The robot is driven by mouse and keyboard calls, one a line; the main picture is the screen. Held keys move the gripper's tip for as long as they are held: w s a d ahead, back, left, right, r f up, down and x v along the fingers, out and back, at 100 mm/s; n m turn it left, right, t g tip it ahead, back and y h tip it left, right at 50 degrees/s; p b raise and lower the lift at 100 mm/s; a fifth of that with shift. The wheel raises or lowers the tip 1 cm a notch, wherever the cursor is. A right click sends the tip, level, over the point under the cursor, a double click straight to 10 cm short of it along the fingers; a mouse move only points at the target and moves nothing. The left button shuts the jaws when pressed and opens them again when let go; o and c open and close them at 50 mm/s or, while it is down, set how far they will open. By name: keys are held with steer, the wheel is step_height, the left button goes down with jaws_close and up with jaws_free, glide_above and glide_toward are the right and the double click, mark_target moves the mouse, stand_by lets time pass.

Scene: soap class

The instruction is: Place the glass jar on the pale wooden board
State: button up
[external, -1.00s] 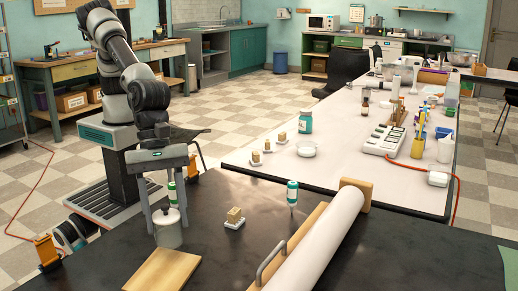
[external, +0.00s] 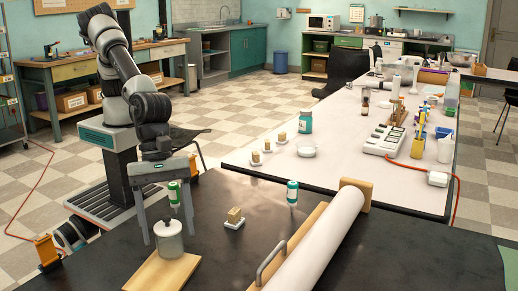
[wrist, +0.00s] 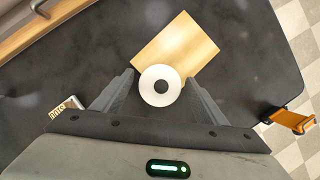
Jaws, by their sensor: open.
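The glass jar (external: 169,245), clear with a pale round lid and knob, stands upright at the far end of the pale wooden board (external: 158,275). Its base appears to rest on the board in the external view. In the wrist view, the white lid (wrist: 160,97) overlaps the near edge of the board (wrist: 185,45) and hides the jar's base, so I cannot tell how much of it is on the wood. My gripper (external: 170,240) is open, with one finger on each side of the jar. The gripper also shows in the wrist view (wrist: 161,80), with gaps between fingers and lid.
A green-labelled bottle (external: 174,192) is behind the gripper. A large white roll (external: 320,240) lies at the right.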

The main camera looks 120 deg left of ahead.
steer(key=p+v, duration=0.2)
steer(key=v, duration=1)
steer(key=shift+p, duration=0.4)
